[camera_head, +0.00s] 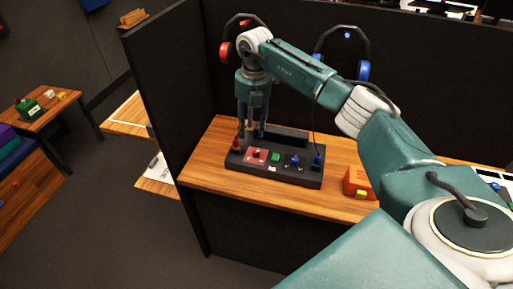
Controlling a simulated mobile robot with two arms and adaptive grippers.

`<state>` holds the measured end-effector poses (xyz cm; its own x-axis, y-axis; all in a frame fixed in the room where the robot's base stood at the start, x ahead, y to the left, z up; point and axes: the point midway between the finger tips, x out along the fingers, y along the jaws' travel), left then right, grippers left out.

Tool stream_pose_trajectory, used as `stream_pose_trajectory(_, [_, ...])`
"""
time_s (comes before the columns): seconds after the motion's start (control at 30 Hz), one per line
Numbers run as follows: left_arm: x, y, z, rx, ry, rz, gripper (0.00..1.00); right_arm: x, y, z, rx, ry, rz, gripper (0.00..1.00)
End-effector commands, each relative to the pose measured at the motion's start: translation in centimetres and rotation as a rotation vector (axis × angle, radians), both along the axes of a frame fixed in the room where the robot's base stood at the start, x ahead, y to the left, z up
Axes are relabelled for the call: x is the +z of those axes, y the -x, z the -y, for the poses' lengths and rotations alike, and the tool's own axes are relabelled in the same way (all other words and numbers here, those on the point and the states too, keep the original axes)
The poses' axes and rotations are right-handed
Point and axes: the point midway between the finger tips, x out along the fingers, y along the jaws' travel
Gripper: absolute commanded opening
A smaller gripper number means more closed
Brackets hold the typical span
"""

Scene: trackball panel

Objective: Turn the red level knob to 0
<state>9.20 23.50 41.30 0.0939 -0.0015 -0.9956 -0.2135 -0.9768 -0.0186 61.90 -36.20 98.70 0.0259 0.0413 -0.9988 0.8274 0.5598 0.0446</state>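A dark control panel (290,178) sits on the wooden desk. On its left part is a red plate with a small red knob (256,154). Another small red control (236,145) is at the panel's left end; which of the two is the level knob, and its setting, are too small to read. My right gripper (251,134) points down over the back left of the panel, just behind the red plate. Its two fingers are apart with nothing seen between them. Whether a fingertip touches the panel cannot be told. My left gripper is not in view.
Beside the red plate are a green button (276,157) and blue controls (296,161). An orange box (356,182) stands right of the panel. Dark partition walls (172,120) close off the desk's left and back. Red headphones (225,53) and blue headphones (364,70) hang behind.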

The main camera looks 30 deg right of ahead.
Motion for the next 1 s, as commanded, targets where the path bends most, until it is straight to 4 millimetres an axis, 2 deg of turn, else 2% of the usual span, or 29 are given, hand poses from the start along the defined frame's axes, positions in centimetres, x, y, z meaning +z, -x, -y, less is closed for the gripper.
stream_pose_trajectory(0.07, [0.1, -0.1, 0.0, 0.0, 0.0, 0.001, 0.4, 0.4, 0.4, 1.4, -0.027, 0.034, -0.021, 0.38])
stream_pose_trajectory(0.17, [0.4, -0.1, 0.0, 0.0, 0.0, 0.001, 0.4, -0.2, 0.7, 1.8, -0.037, 0.045, -0.032, 0.38])
stream_pose_trajectory(0.5, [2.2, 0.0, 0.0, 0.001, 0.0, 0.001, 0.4, -6.4, 0.7, 1.6, -0.034, 0.041, -0.032, 0.38])
stream_pose_trajectory(0.7, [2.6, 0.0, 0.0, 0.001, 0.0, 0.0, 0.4, -9.1, 0.6, 1.6, -0.032, 0.04, -0.029, 0.38])
stream_pose_trajectory(1.0, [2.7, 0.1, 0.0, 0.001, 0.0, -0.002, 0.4, -10.2, 0.6, 1.6, -0.031, 0.04, -0.027, 0.38])
